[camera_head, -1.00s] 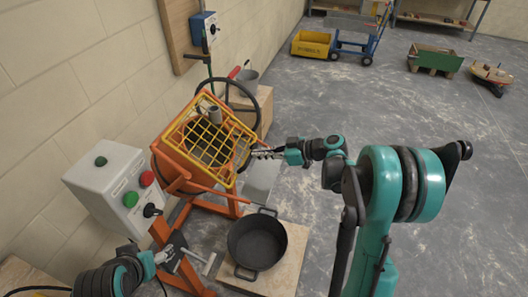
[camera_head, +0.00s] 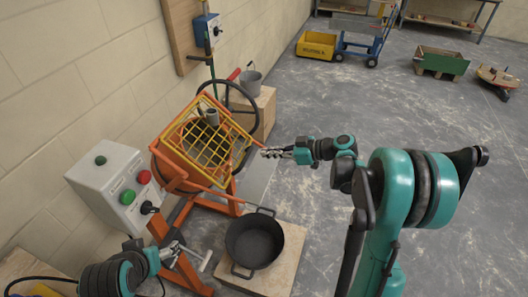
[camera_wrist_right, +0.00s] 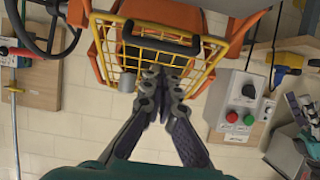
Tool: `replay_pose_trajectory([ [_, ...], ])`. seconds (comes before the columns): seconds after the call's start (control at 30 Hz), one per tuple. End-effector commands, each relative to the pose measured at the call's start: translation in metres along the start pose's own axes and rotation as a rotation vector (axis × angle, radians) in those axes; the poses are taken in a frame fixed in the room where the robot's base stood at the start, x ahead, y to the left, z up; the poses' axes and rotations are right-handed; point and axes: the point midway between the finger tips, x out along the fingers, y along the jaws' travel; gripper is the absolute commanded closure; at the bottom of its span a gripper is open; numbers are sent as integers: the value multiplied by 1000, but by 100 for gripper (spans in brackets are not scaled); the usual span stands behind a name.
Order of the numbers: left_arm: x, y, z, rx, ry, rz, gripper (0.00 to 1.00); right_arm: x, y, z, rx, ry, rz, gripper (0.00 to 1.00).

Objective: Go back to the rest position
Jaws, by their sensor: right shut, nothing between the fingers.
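My right gripper (camera_head: 268,152) is shut and empty, in the air just right of the orange mixer (camera_head: 172,172) and its yellow grille (camera_head: 181,124). In the right wrist view its closed fingers (camera_wrist_right: 163,80) point toward the grille (camera_wrist_right: 211,58), overlapping it in the picture.
A black tub (camera_head: 254,243) stands on a wooden board (camera_head: 291,256) below the mixer. A grey control box (camera_head: 105,183) with buttons is at the left. A metal bucket (camera_head: 251,80) stands on a wooden block behind.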

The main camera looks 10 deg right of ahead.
Motion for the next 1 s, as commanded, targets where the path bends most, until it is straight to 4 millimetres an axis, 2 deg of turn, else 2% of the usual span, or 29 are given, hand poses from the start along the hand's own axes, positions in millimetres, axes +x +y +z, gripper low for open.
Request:
replay_pose_trajectory([
  [0.2, -10, 0, -7, 0, 0, 0, 26, -40, 1, 6, 1, 0, 4, 100],
  [0.4, -14, 0, -10, 0, 0, 0, 26, -66, 0, 11, 1, 0, 1, 100],
  [0.57, -15, 0, -11, 0, 0, 0, 26, -72, 0, 13, 0, 0, 0, 100],
  [0.73, -15, 0, -11, 0, 0, 0, 26, -70, -5, 11, 22, -20, 0, 100],
  [0.87, -15, 0, -11, 0, 0, 0, 26, -62, -29, 2, 122, -117, 16, 100],
  [1.0, -15, 0, -11, 0, 0, 0, 26, -56, -73, -3, 286, -288, 87, 100],
])
